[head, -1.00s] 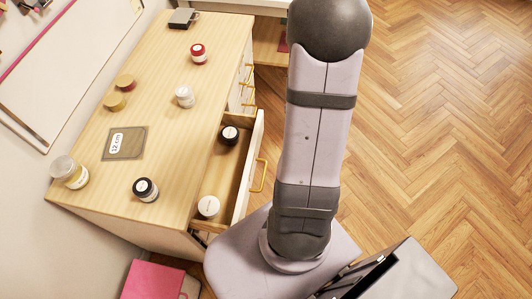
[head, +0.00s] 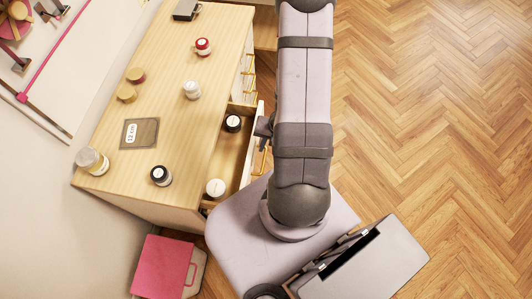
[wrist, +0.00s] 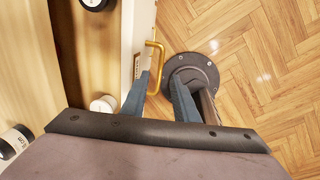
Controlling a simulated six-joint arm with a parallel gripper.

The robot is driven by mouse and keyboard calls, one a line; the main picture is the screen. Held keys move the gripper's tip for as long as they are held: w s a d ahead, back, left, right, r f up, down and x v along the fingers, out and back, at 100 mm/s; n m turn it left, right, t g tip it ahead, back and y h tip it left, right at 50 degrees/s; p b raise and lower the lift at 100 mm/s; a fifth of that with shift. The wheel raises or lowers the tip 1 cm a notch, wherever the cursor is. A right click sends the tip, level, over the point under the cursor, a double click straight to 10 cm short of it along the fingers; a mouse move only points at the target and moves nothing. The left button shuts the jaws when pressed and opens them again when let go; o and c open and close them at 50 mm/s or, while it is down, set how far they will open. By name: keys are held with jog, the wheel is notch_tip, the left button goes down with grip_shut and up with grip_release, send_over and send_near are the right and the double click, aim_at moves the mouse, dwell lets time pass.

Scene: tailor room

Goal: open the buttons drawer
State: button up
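An open drawer (head: 251,145) sticks out of the wooden cabinet in the head view; I cannot read any label on it. In the head view my arm hides most of the gripper.
More gold-handled drawers (head: 250,82) sit shut farther along the cabinet. The cabinet top (head: 185,110) bears several jars, a "12 cm" card (head: 139,133) and a dark box (head: 187,10). A pink box (head: 163,267) stands on the floor at the near end. The wooden floor (head: 440,110) is clear to the right.

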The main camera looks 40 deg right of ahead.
aim_at(265, 157)
jog(key=shift+w+a+f+b, duration=0.15)
jog(key=shift+f+b, duration=0.2)
jog(key=shift+f, duration=0.7)
jog(key=shift+w+a+f+b, duration=0.1)
jog(key=shift+f+b, duration=0.25)
jog(key=shift+f, duration=0.7)
jog(key=shift+w+a+f+b, duration=0.15)
jog(key=shift+f+b, duration=0.2)
jog(key=shift+f, duration=0.7)
jog(key=shift+c, duration=0.3)
grip_shut()
